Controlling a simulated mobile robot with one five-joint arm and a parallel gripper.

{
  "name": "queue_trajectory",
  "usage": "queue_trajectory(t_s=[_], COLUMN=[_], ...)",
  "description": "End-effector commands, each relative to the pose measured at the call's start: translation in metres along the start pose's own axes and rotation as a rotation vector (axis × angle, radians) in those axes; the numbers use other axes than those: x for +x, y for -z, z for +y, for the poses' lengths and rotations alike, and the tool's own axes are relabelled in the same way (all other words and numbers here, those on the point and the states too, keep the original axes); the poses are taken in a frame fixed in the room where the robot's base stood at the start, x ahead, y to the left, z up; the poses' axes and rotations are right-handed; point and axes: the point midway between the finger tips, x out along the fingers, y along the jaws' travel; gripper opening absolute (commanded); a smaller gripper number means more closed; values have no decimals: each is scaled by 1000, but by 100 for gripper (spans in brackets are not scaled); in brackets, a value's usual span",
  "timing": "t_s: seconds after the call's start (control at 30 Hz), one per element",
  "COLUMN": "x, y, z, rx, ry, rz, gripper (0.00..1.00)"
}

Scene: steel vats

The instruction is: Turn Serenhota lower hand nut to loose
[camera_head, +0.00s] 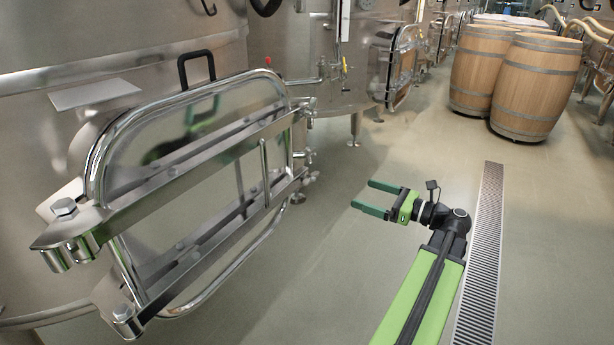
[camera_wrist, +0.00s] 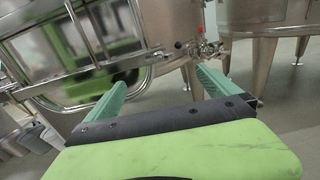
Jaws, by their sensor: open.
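A steel vat door (camera_head: 190,135) with two crossbars fills the left of the head view. No name label is readable. Small fittings show at the right ends of the upper bar (camera_head: 306,106) and the lower bar (camera_head: 306,156); the lower one looks like the lower hand nut, but it is too small to be sure. My gripper (camera_head: 362,195) is open and empty, to the right of the door and apart from it, fingers pointing left. In the wrist view the open fingers (camera_wrist: 160,78) have the door (camera_wrist: 85,50) beyond them on the left.
Wooden barrels (camera_head: 535,85) stand at the back right. A floor drain grate (camera_head: 480,250) runs along the right of my arm. More steel vats (camera_head: 305,50) stand behind the door, with legs on the floor. The floor (camera_head: 300,270) between door and arm is clear.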

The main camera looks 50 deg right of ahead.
Motion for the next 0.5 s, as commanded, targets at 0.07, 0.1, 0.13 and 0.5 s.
queue_trajectory(t_s=[0.07, 0.1, 0.13, 0.5], x=[10, 17, 23, 120], y=[0, 0, 0, 0], z=[2, 2, 3, 7], rx=[0, 0, 0, -1], ry=[-6, -8, -10, -18], rz=[0, 1, 1, 1], gripper=[100, 100, 100, 100])
